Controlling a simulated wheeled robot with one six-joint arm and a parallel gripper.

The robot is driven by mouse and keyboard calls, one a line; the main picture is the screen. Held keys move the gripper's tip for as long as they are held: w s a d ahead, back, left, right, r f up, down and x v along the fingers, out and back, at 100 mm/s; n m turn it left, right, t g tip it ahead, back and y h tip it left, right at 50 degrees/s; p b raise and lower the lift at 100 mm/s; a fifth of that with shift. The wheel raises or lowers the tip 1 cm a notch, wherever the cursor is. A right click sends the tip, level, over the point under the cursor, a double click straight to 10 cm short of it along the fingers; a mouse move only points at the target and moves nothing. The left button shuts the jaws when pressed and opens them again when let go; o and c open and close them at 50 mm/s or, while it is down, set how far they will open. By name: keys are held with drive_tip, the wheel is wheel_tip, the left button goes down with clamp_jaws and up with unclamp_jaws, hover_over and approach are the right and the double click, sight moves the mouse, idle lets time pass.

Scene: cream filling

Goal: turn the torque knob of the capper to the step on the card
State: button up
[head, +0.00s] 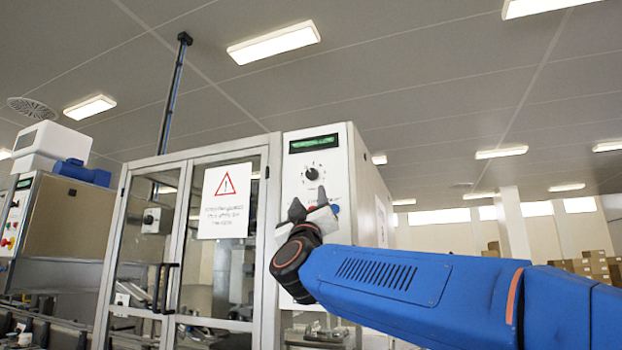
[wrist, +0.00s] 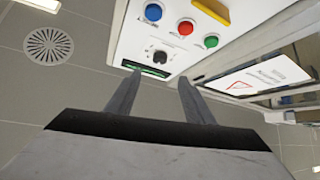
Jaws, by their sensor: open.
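The torque knob (head: 312,174) is a small black dial with marks around it, on the white control panel of the capper, below a green-lit display (head: 314,143). In the wrist view the knob (wrist: 159,57) shows upside down, ahead of my fingers. My gripper (head: 312,205) is just below the knob in the head view; its fingers show in the wrist view (wrist: 157,88), spread apart with nothing between them. The gripper does not touch the knob. The knob's pointer setting is too small to read. I cannot identify the card with the step on it.
Blue (wrist: 153,12), red (wrist: 185,26) and green (wrist: 211,41) buttons and a yellow part (wrist: 211,11) sit near the knob. A glazed guard door (head: 140,262) and a warning sign (head: 226,201) are left of the panel.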

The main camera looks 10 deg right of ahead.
sight(311, 175)
drive_tip(key=x, duration=1.4)
drive_tip(key=c, duration=1)
drive_tip(key=shift+c, duration=0.2)
drive_tip(key=shift+a+m+h, duration=0.1)
drive_tip(key=shift+m+h, duration=0.3)
drive_tip(key=shift+m, duration=0.1)
drive_tip(key=shift+w+a+m+g+h, duration=0.1)
drive_tip(key=shift+m+g+h, duration=0.5)
drive_tip(key=shift+m+h, duration=0.9)
drive_tip(key=shift+w+a+m+g+h, duration=0.1)
drive_tip(key=shift+m+g+h, duration=0.5)
drive_tip(key=shift+m+h, duration=0.9)
drive_tip(key=shift+s+d, duration=0.1)
